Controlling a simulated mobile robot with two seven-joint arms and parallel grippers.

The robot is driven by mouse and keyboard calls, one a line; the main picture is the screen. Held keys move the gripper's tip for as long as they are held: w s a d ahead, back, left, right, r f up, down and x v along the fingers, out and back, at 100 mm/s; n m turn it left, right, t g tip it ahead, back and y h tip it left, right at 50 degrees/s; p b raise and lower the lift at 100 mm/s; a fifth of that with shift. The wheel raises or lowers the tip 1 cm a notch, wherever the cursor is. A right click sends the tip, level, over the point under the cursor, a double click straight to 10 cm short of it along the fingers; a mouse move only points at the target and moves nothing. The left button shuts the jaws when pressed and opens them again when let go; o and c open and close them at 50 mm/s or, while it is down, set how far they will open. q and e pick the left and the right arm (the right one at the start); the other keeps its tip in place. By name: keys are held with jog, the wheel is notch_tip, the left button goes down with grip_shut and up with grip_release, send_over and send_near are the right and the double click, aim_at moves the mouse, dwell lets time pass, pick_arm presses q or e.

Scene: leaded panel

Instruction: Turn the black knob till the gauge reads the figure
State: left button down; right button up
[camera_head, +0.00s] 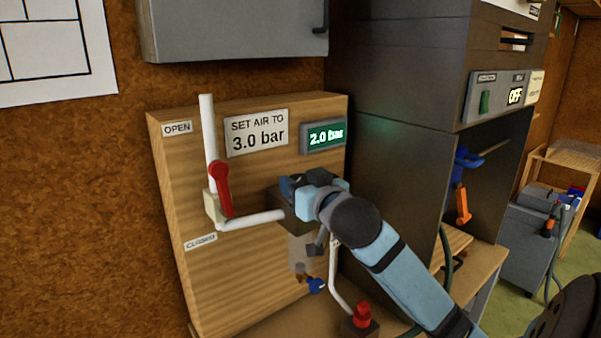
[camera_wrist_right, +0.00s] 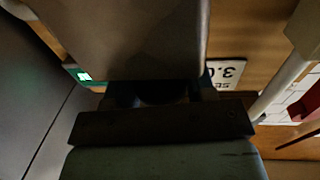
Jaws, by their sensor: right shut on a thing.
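My right gripper (camera_head: 304,188) reaches in from the lower right to the wooden panel (camera_head: 255,180) and is shut on the black knob (camera_wrist_right: 150,93). In the head view the gripper and wrist hide most of the knob. In the wrist view it is a dark shape, partly hidden, between the gripper and a large grey-brown body. The gauge (camera_head: 325,136) is a small display with green lit figures reading 2.0 bar. The sign (camera_head: 257,133) to its left says SET AIR TO 3.0 bar. My left gripper is not in view.
A red lever (camera_head: 220,188) sits on the white pipe (camera_head: 208,130), pointing up, between OPEN and CLOSED labels. A grey cabinet (camera_head: 235,30) hangs above. A dark machine (camera_head: 400,110) stands close on the right. A red knob (camera_head: 362,314) is below my right arm.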

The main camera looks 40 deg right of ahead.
jog(key=m+g+h, duration=0.1)
jog(key=m+h, duration=0.1)
jog(key=h, duration=0.1)
jog(key=shift+m+h+p, duration=0.3)
jog(key=shift+h+p, duration=0.1)
jog(key=shift+f+m+g+h, duration=0.1)
jog(key=shift+m+g+h, duration=1)
jog(key=shift+h, duration=0.7)
jog(key=o, duration=0.9)
